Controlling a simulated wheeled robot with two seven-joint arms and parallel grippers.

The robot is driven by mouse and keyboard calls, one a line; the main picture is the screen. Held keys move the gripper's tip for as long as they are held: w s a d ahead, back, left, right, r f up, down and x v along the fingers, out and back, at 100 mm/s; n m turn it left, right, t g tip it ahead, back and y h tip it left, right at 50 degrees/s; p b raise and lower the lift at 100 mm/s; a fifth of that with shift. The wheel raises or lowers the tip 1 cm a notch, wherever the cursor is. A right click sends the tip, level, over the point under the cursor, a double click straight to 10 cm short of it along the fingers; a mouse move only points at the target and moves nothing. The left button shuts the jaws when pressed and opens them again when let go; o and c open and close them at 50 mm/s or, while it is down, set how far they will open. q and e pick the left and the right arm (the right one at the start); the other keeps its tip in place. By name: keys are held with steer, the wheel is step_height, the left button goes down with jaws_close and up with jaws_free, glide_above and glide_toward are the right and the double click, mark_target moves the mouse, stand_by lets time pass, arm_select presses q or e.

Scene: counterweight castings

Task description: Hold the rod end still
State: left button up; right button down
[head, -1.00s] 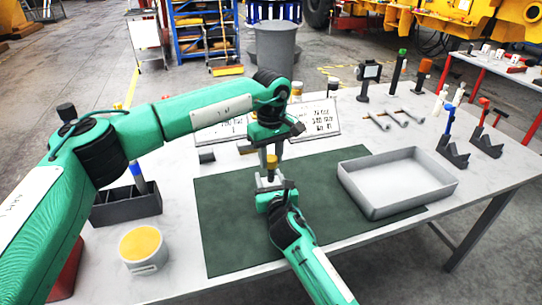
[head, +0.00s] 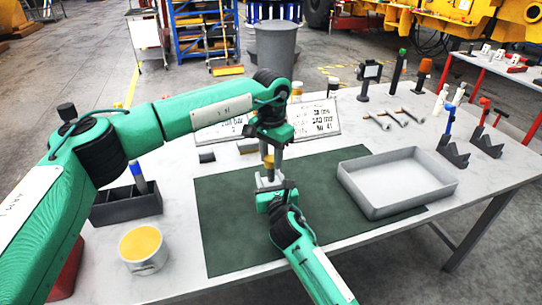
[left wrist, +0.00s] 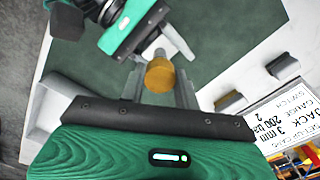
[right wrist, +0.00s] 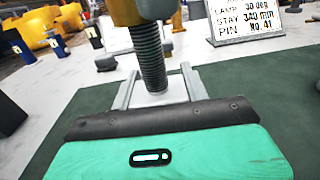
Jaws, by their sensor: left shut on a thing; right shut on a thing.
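A grey threaded rod (right wrist: 150,58) stands upright over the green mat, with a yellow-brass piece (right wrist: 150,8) at its top. The brass piece also shows in the left wrist view (left wrist: 160,76) and in the head view (head: 268,161). My left gripper (head: 270,148) comes from above and is shut on the brass piece. My right gripper (head: 268,182) comes from the front and is shut on the rod end (right wrist: 158,96), low on the rod. The fingers partly hide the rod end, so its exact shape is unclear.
The green mat (head: 225,235) lies under both grippers. A grey tray (head: 375,208) is to the right. A dark bin (head: 125,207) and a white tub with yellow contents (head: 143,248) are to the left. Lettered signs (head: 318,120) and several small tools stand behind.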

arm_select(q)
steer(key=o, duration=1.1)
steer(key=shift+r, duration=2.25)
steer(key=shift+c, duration=0.5)
